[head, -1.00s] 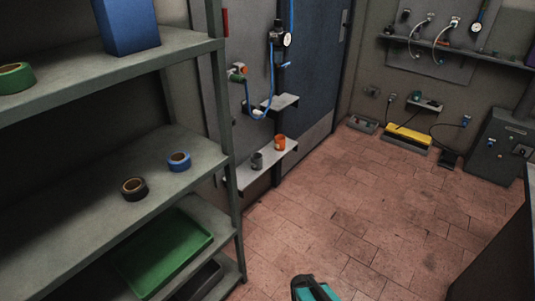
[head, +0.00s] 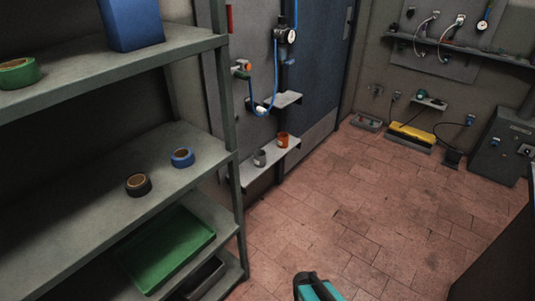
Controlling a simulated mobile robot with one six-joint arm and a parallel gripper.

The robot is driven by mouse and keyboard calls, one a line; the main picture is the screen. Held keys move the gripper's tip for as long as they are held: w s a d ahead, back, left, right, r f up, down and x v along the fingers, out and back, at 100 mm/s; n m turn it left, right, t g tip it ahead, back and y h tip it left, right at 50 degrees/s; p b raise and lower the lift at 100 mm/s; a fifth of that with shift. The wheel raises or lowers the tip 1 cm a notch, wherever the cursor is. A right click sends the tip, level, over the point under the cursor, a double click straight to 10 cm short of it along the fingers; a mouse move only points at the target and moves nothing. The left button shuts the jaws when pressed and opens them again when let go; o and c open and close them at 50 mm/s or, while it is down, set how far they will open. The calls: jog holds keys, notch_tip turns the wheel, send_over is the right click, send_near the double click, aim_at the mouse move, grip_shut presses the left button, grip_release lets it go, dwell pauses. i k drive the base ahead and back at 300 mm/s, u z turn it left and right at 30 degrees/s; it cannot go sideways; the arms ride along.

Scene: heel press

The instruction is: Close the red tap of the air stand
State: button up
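The red tap (head: 248,67) is a small red-orange knob on a fitting fixed to the grey wall panel (head: 218,95), just right of the shelf rack. The air stand shows as this panel with a blue hose (head: 271,85) that loops below the tap and a round gauge (head: 291,36) to its upper right. The tap is small and far off, so its turn position cannot be told. A teal and black piece of my own arm shows at the bottom edge, well away from the tap. My gripper's fingers are not in view.
A metal shelf rack (head: 232,130) fills the left, holding tape rolls and a green tray (head: 168,250). A small shelf (head: 255,172) with a grey and an orange cup (head: 283,140) juts out below the tap. The tiled floor (head: 350,215) is clear in the middle.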

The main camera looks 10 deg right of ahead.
aim_at(228, 7)
jog(key=k, duration=1.35)
jog(key=u, duration=0.7)
jog(key=i, duration=1.55)
jog(key=z, duration=0.5)
jog(key=i, duration=0.35)
jog(key=z, duration=0.2)
